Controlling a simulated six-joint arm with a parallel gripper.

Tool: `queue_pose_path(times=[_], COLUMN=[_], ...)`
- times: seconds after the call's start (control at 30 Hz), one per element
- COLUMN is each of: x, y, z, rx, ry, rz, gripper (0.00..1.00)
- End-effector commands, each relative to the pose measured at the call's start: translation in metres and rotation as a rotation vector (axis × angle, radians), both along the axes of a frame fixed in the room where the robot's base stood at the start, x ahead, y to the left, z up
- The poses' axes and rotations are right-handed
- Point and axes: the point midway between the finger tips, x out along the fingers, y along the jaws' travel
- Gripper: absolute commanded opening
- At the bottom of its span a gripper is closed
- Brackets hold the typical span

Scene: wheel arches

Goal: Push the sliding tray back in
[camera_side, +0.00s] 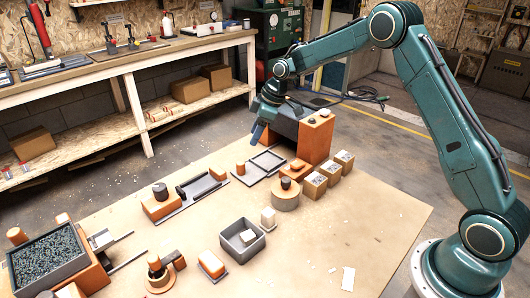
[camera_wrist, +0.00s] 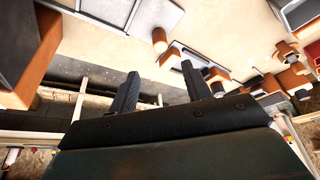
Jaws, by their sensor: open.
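My gripper (camera_side: 257,132) is open and empty, in the air just left of a dark grey and orange block (camera_side: 317,136). In the wrist view my gripper's two dark fingers (camera_wrist: 158,74) stand apart. A flat grey tray (camera_side: 261,166) with a raised rim lies on the board below and in front of my gripper. An orange cylinder (camera_side: 240,169) stands at its left end; the tray also shows in the wrist view (camera_wrist: 203,57). I cannot tell for certain whether this is the sliding tray or how far it is out.
Grey rails (camera_side: 202,186) with an orange block lie farther left. A grey bin (camera_side: 241,240) is nearer. A gravel-filled box (camera_side: 48,259) is at left. The board's right front is mostly clear.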

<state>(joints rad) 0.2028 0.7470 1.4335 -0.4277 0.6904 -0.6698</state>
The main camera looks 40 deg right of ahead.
Motion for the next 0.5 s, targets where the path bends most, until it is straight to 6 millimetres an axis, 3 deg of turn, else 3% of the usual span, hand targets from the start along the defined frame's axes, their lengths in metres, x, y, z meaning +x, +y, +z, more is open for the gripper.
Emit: queue_pose_path(times=[0.27,0.5], x=[0.001,0.006], y=[0.001,0.007], z=[-0.004,-0.022], rx=[0.000,0.001], ry=[0.000,0.002], rz=[-0.001,0.000], gripper=[0.49,0.49])
